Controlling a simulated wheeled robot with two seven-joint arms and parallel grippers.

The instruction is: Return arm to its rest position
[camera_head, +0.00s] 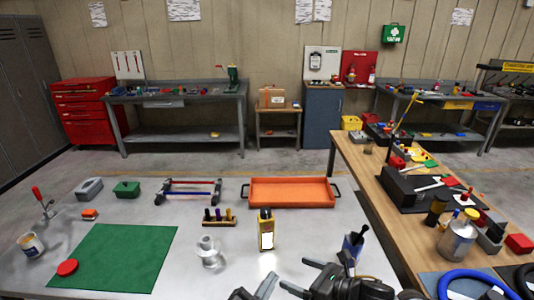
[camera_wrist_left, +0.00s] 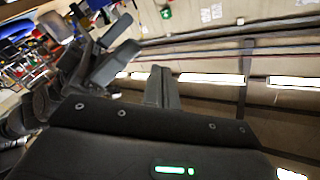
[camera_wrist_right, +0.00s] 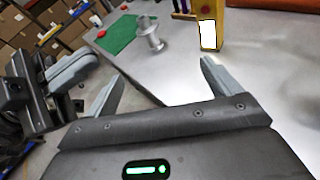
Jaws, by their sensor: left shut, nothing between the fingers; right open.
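My left gripper (camera_head: 255,291) shows only partly at the bottom edge of the head view, low at the near side of the grey table (camera_head: 150,210). In the left wrist view its fingers (camera_wrist_left: 163,86) are together with nothing between them. My right gripper (camera_head: 296,275) is close beside it in the head view. In the right wrist view its fingers (camera_wrist_right: 160,85) are wide apart and empty. Part of my other gripper shows at the left of that view. Most of both arms is out of view.
A blue bottle (camera_head: 352,247) stands to the right. An orange tray (camera_head: 290,193) lies farther back. The green mat (camera_head: 125,258) is mostly clear. A wooden bench (camera_head: 385,205) borders the right.

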